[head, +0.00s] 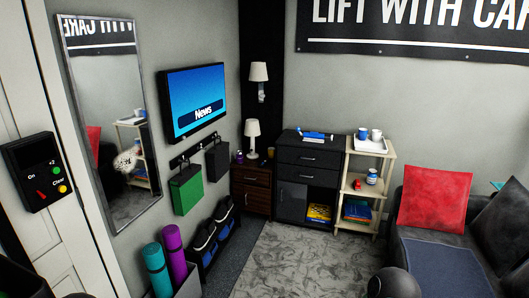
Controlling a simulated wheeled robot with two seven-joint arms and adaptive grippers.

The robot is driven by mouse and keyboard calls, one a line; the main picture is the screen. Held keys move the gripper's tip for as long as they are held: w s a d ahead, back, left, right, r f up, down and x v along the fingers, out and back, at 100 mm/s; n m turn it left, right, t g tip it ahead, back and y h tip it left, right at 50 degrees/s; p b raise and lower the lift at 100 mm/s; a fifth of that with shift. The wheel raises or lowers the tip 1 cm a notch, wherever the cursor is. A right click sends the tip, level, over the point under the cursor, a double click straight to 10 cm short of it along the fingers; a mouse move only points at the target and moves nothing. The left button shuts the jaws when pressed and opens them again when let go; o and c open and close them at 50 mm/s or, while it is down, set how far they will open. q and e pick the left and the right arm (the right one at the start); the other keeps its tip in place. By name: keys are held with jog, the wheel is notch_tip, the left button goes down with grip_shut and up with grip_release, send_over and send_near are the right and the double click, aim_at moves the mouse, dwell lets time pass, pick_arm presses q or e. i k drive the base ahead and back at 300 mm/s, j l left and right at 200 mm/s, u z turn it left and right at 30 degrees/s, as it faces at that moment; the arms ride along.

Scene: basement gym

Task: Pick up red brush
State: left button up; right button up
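I cannot clearly make out a red brush. A small red item (357,184) sits on the middle level of the light wooden shelf (348,204) near the far corner, beside a blue and white container (372,177); it is too small to tell whether it is a brush. A blue item (316,135) lies on top of the dark cabinet (306,158), left of that shelf.
Patterned carpet (290,258) lies open before the cabinet. A black sofa (409,225) with a red cushion (435,197) stands right. A shoe rack (215,247) and bin with teal (157,268) and purple (175,250) rolls line the left wall. A white tray (358,145) holds mugs.

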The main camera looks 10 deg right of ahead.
aim_at(357, 184)
jog(key=i+l+z, duration=0.1)
jog(key=i+z, duration=0.3)
jog(key=i, duration=0.6)
jog(key=i+j+z, duration=0.2)
jog(key=i+z, duration=0.2)
jog(key=i, duration=0.65)
jog(key=i+z, duration=0.25)
jog(key=i, duration=0.15)
jog(key=i+j+z, duration=0.25)
jog(key=i, duration=0.2)
jog(key=i+j+z, duration=0.1)
jog(key=i+z, duration=0.15)
jog(key=i, duration=0.15)
jog(key=i+j+z, duration=0.25)
jog(key=i, duration=0.15)
jog(key=i+j+z, duration=0.2)
jog(key=z, duration=0.15)
jog(key=i+j+z, duration=0.3)
jog(key=i, duration=0.05)
